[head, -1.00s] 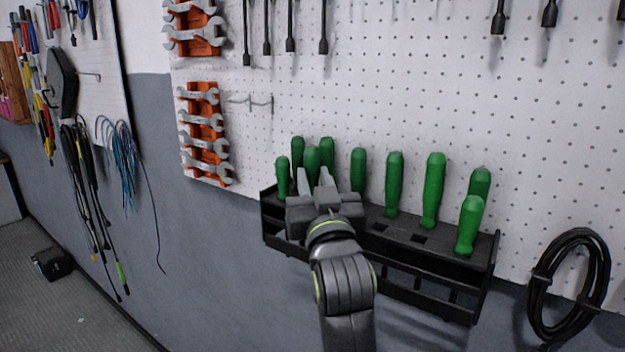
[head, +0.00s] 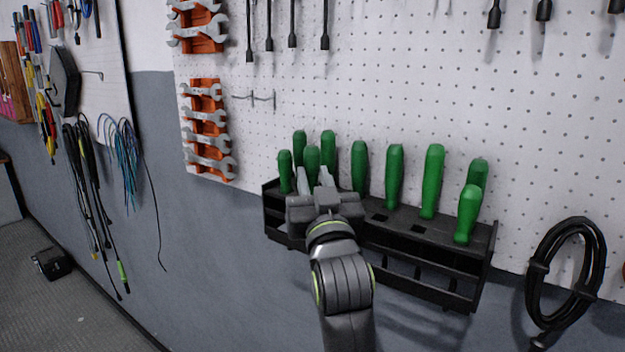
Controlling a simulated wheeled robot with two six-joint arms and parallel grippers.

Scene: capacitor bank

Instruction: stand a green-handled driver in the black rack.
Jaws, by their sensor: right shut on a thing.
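The black rack (head: 408,272) is fixed low on the white pegboard and holds several green-handled drivers, all upright. My right gripper (head: 314,182) is over the left part of the rack, shut on a green-handled driver (head: 312,158) whose handle top shows just above the fingers. The lower part of that driver is hidden by the gripper, so I cannot tell how deep it sits in the rack. Other green drivers stand close by, one to the left (head: 285,171) and two behind. More stand to the right, such as the tall one (head: 432,180). My left gripper is not in view.
Empty square holes show in the rack's front row (head: 417,231). A coiled black cable (head: 566,272) hangs right of the rack. Orange wrench holders (head: 206,130) are at the upper left, and black-handled tools (head: 324,38) hang above. The pegboard (head: 400,90) between is clear.

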